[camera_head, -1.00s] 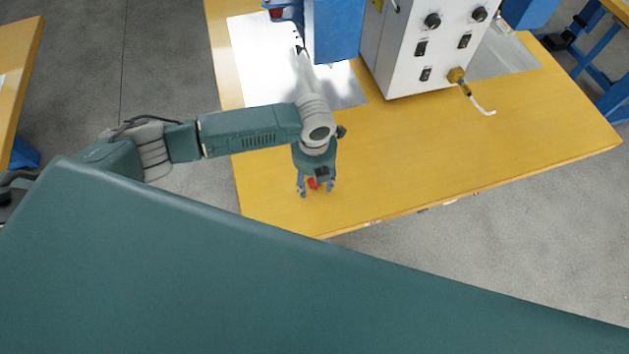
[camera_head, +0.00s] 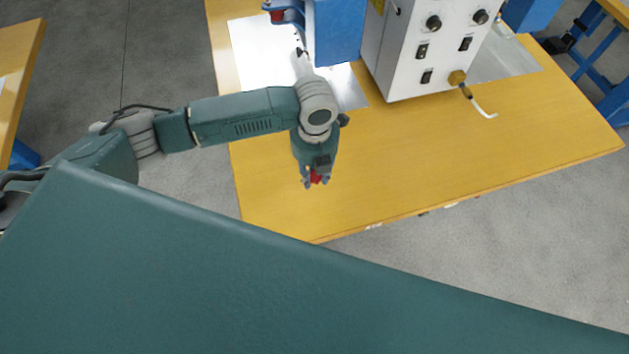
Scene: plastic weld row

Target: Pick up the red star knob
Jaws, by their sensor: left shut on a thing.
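The red star knob (camera_head: 316,178) shows as a small red shape between the fingers of my left gripper (camera_head: 317,181). The left gripper is shut on it, over the near left part of the wooden table (camera_head: 430,160). The fingers and wrist hide part of the knob. I cannot tell exactly how high it is above the table top. My right gripper is not in view.
A blue machine part (camera_head: 336,30) and a metal sheet (camera_head: 258,65) are at the back left.

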